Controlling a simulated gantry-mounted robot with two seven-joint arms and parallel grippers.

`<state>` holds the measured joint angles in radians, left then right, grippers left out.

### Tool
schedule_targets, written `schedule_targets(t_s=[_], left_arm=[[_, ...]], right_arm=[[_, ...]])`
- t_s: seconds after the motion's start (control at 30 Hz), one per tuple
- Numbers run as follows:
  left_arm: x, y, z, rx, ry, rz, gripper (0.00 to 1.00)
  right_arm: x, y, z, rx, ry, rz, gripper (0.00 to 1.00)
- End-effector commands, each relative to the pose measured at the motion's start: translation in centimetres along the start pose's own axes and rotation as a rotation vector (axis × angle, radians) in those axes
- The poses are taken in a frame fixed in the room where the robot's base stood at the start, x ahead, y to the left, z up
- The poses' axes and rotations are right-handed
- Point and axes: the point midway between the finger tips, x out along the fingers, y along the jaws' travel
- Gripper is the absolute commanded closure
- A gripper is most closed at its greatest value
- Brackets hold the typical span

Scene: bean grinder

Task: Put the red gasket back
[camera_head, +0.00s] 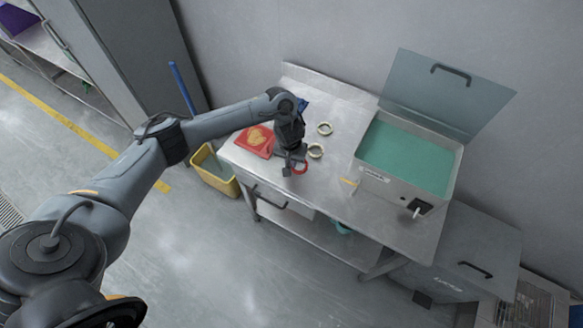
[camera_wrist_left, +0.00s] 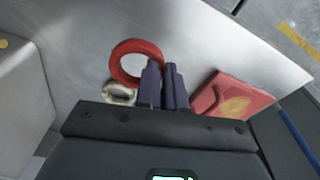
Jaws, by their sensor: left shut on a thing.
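The red gasket (camera_head: 304,169) is a ring near the front edge of the metal table. In the left wrist view the red gasket (camera_wrist_left: 115,66) shows as a thick ring, its right side passing behind the fingers. My left gripper (camera_head: 292,169) reaches down over the table and is shut on the gasket's rim. Its dark fingers (camera_wrist_left: 164,80) stand close together in the wrist view. The grinder box (camera_head: 380,183) stands at the table's right, with a teal inside and its lid (camera_head: 445,95) raised. My right gripper is not in view.
A red packet (camera_head: 255,141) with a yellow-orange mark lies left of the gripper. A yellow bucket (camera_head: 214,178) stands on the floor to the left. The tabletop between gasket and box is mostly clear.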

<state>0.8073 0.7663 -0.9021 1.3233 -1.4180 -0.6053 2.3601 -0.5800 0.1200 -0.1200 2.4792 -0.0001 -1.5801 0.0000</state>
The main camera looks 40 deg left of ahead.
Motion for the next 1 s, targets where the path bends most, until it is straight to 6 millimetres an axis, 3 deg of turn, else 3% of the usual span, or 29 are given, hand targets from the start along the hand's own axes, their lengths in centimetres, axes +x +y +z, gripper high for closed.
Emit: schedule_targets(t_s=[0.3, 0.77, 0.8, 0.9, 1.0], left_arm=[[3.5, 0.0, 0.4, -0.001, -0.001, 0.000, 1.00], [4.1, 0.0, 0.5, 0.000, -0.001, 0.000, 1.00], [4.2, 0.0, 0.5, 0.001, -0.001, 0.000, 0.90], [4.2, 0.0, 0.5, 0.001, -0.001, 0.000, 0.74], [4.2, 0.0, 0.5, 0.001, -0.001, 0.000, 0.66]], right_arm=[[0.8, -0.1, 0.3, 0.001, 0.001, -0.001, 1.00], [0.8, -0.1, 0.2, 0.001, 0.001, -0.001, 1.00], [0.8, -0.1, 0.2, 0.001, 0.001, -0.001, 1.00], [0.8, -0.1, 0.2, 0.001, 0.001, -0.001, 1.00], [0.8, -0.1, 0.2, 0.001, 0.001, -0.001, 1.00]])
